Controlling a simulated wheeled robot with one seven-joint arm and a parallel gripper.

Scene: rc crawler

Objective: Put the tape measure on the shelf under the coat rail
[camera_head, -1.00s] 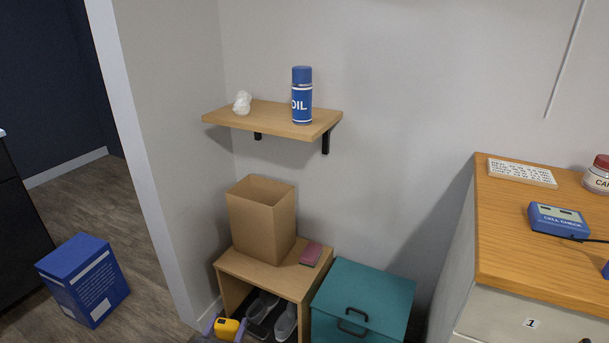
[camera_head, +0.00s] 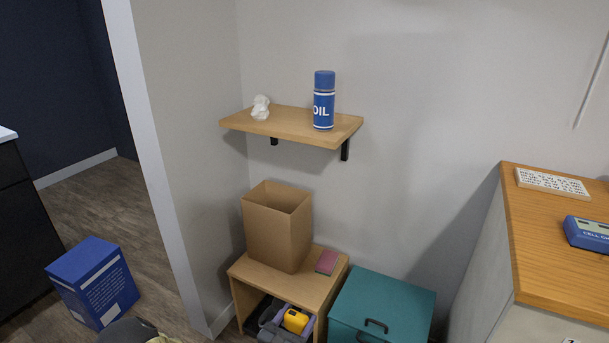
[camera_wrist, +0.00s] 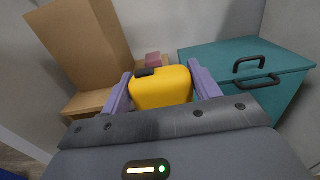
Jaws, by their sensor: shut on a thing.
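The yellow tape measure (camera_wrist: 161,88) with a black part on top is between the purple fingers of my gripper (camera_wrist: 160,90) in the wrist view. My gripper is shut on it. In the head view the tape measure (camera_head: 295,320) shows low, in front of the open side of the small wooden bench. A wooden wall shelf (camera_head: 290,122) carries a blue oil can (camera_head: 324,100) and a crumpled white thing (camera_head: 260,107). No coat rail shows in these views.
A tall open cardboard box (camera_head: 277,228) and a dark pink block (camera_head: 327,262) stand on the bench (camera_head: 246,276). A teal lidded box (camera_head: 385,308) stands to its right. A blue carton (camera_head: 93,283) is on the floor at left. A wooden-topped cabinet (camera_head: 550,250) is at right.

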